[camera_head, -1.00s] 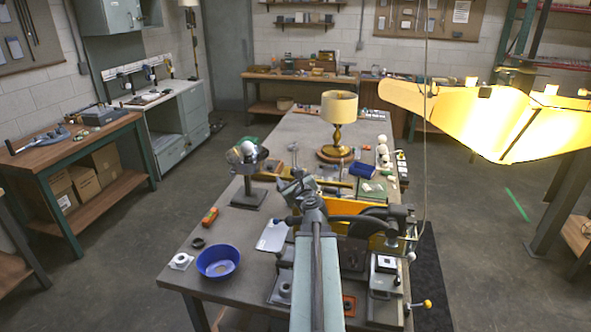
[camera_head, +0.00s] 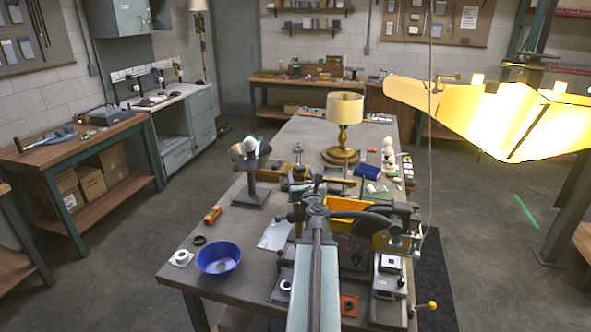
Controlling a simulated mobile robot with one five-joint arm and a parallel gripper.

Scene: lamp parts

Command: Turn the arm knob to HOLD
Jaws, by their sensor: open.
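My arm reaches forward from the bottom middle over the workbench (camera_head: 225,225). My gripper (camera_head: 319,183) is at its far end, small and partly hidden behind my own wrist. It looks open, with nothing seen between its jaws. Just right of it is a dark fixture (camera_head: 358,248) with a yellow plate (camera_head: 385,238) and a dark curved part. A yellow knob (camera_head: 432,305) sticks out low at the bench's right side. I cannot tell which part is the arm knob, and no HOLD mark is readable.
A lit yellow lampshade (camera_head: 480,110) hangs at the upper right, with a thin cord left of it. A table lamp (camera_head: 344,125) stands farther back. A blue bowl (camera_head: 218,258), orange item (camera_head: 212,214) and stand with a white bulb (camera_head: 251,146) are on the left.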

